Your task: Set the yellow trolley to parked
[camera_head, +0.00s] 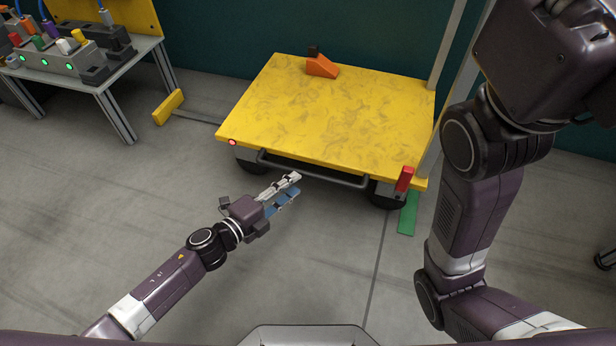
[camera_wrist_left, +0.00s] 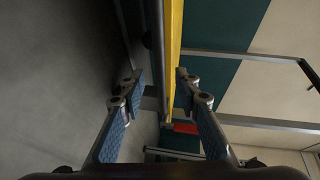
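The yellow trolley (camera_head: 330,115) stands ahead of me, with a grey handle bar (camera_head: 310,170) along its near edge. A red lever (camera_head: 404,179) stands up at its near right corner; a red part also shows in the left wrist view (camera_wrist_left: 185,128). A small red light (camera_head: 233,142) is at the near left corner. My left gripper (camera_head: 287,187) is open and empty just in front of the near edge. In the left wrist view, the trolley's yellow edge (camera_wrist_left: 172,60) shows between its spread fingers (camera_wrist_left: 158,88). My right arm is folded up at the right; its gripper is not visible.
An orange wedge-shaped block (camera_head: 321,67) with a black top is on the trolley's far edge. A green strip (camera_head: 408,213) lies by the right wheel. A yellow floor block (camera_head: 168,107) and a workbench (camera_head: 125,75) are at the left. The near floor is clear.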

